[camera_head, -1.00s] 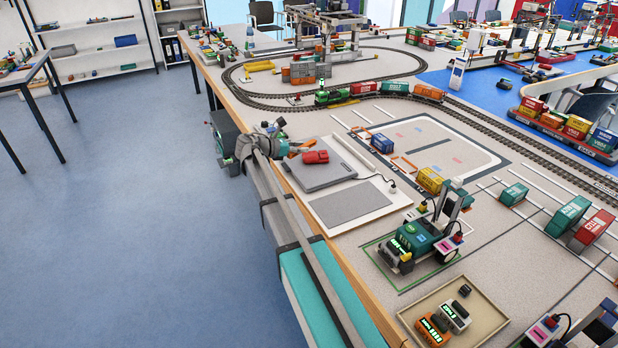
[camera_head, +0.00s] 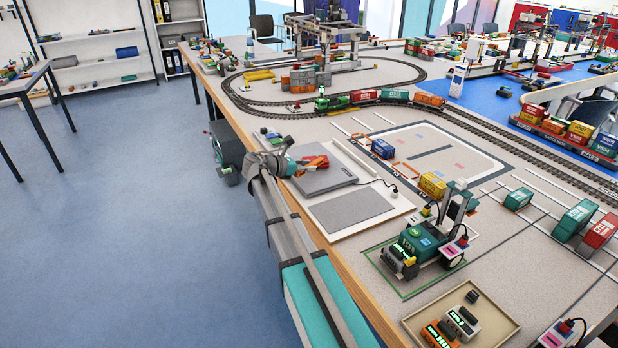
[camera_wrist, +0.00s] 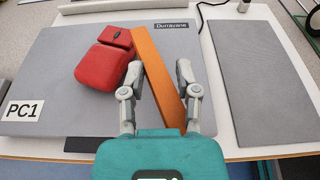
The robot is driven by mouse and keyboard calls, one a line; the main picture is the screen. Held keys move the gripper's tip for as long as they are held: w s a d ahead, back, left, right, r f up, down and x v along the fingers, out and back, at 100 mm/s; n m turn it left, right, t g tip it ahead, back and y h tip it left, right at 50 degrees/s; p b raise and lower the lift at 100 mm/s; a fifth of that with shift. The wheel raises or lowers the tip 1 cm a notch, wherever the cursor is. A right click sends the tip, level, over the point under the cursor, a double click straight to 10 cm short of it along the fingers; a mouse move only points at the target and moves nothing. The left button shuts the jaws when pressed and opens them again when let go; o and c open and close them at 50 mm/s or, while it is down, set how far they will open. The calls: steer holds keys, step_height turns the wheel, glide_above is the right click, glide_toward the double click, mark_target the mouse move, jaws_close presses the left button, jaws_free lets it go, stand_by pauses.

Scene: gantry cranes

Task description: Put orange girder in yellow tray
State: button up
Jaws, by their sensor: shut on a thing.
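The orange girder (camera_wrist: 158,75) is a long plain bar in the wrist view, running between the two fingers of my gripper (camera_wrist: 159,72). My gripper is shut on it, and its near end reaches back toward the teal gripper body. In the head view the girder (camera_head: 314,162) is small and partly hidden by my gripper (camera_head: 303,164), above the grey plate. I cannot tell whether it touches the plate. A low yellow piece (camera_head: 259,76) lies farther back near the track loop; I cannot tell whether it is the yellow tray.
A red object (camera_wrist: 104,60) lies on the grey plate (camera_wrist: 45,75), close beside the girder's left side. A second grey pad (camera_wrist: 262,80) is at right. A green vehicle (camera_head: 420,238) and a beige tray (camera_head: 411,324) holding small devices stand nearer me.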

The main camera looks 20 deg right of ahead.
mark_target(307, 182)
steer(key=shift+s+d+f+b, duration=0.15)
steer(key=shift+s+f+b, duration=0.25)
steer(key=shift+f+b, duration=0.25)
steer(key=shift+w+f+b, duration=0.1)
steer(key=shift+f+b, duration=1.05)
steer(key=shift+f, duration=0.15)
steer(key=o, duration=1)
steer(key=shift+c, duration=0.2)
steer(key=shift+a+r, duration=0.1)
steer(key=shift+a, duration=0.1)
steer(key=shift+a+r, duration=0.1)
steer(key=shift+a, duration=0.2)
steer(key=p+v, duration=0.3)
steer(key=v, duration=0.8)
